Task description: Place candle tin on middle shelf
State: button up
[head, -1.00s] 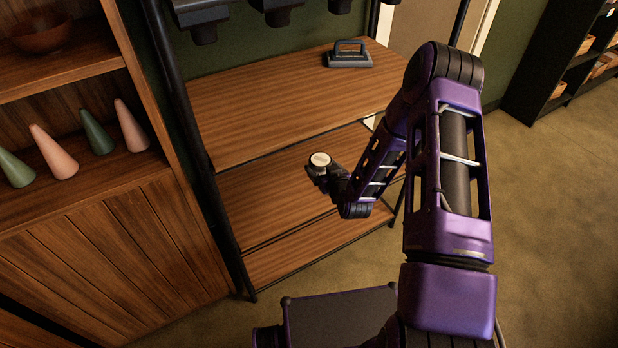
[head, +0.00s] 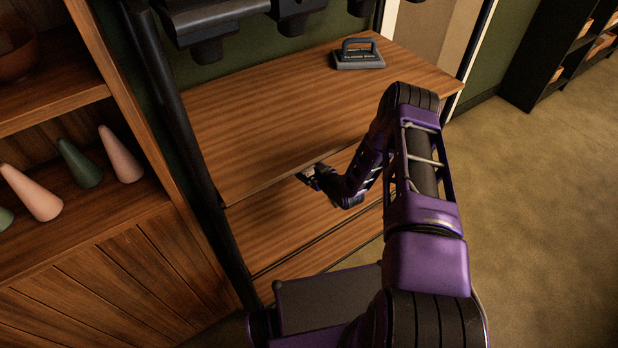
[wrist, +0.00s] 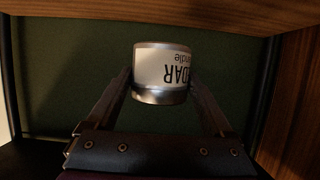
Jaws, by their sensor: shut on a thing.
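The candle tin (wrist: 162,72) is a silver tin with a white label, seen in the wrist view between my fingers. Its lettering appears upside down. My gripper (wrist: 162,88) is shut on it. In the head view my gripper (head: 308,173) reaches under the front edge of the upper shelf board (head: 270,115), and the tin is mostly hidden there. The middle shelf (head: 262,228) lies below that board, with bare wood at its front. In the wrist view a wooden board (wrist: 200,14) spans above the tin, with a dark green wall behind. I cannot tell whether the tin touches the shelf.
A grey block with a handle (head: 358,56) stands on the upper board. A black upright post (head: 185,150) bounds the rack on the left. A wooden cabinet with pink and green cones (head: 120,155) stands left of it. A lower shelf (head: 300,268) lies beneath.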

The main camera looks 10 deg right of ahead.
notch_tip(320, 180, down, 9)
jog(key=shift+b, duration=0.85)
jog(key=shift+f, duration=0.15)
jog(key=o, duration=1.3)
jog(key=shift+s+d+r, duration=0.15)
jog(key=shift+s+r, duration=0.15)
jog(key=shift+r, duration=0.05)
jog(key=p+v, duration=0.2)
jog(key=v, duration=0.9)
jog(key=shift+s+r, duration=0.1)
jog(key=shift+s, duration=0.1)
